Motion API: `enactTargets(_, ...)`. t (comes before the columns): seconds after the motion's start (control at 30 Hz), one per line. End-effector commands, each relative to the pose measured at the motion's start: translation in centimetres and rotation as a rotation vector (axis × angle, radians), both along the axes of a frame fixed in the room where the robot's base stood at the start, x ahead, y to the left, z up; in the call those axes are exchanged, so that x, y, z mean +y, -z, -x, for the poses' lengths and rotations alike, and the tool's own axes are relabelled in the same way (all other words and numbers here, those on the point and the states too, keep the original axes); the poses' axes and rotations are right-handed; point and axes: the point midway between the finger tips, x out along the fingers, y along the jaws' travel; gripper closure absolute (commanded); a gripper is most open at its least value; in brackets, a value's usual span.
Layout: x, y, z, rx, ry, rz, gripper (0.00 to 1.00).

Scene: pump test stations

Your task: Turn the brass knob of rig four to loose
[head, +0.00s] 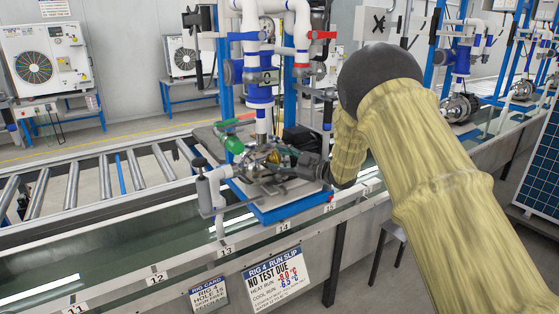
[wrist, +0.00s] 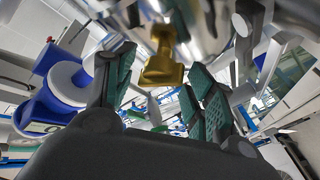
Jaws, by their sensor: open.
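The brass knob (wrist: 162,65) shows in the wrist view, just beyond and between the fingers of my gripper (wrist: 160,88). The fingers have teal ridged pads and stand apart, one on each side of the knob's lower end. I see no contact with it. In the head view my gripper (head: 302,166) reaches in from the right, low at the shiny metal pump (head: 258,156) of rig four. I cannot make out the knob clearly there, and the gripper partly hides that area. Whether the knob stands at loose cannot be told.
The rig's blue base (head: 290,208) stands over the water trough, with white pipes (head: 303,35) and blue posts close around. A green-handled part (head: 234,144) is left of the pump. A run slip (head: 276,281) and rig card (head: 208,295) hang in front. Rollers (head: 72,187) lie left.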

Motion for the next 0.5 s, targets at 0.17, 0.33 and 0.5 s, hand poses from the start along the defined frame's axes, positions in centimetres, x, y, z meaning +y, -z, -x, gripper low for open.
enactTargets(0.17, -1.7, -0.1, 1.0, 0.001, 0.001, 0.000, 0.46)
enactTargets(0.33, -4.3, -0.1, 2.6, 0.001, 0.002, -0.001, 0.46)
enactTargets(0.5, -6.8, -0.1, 4.3, 0.001, 0.002, -0.001, 0.46)
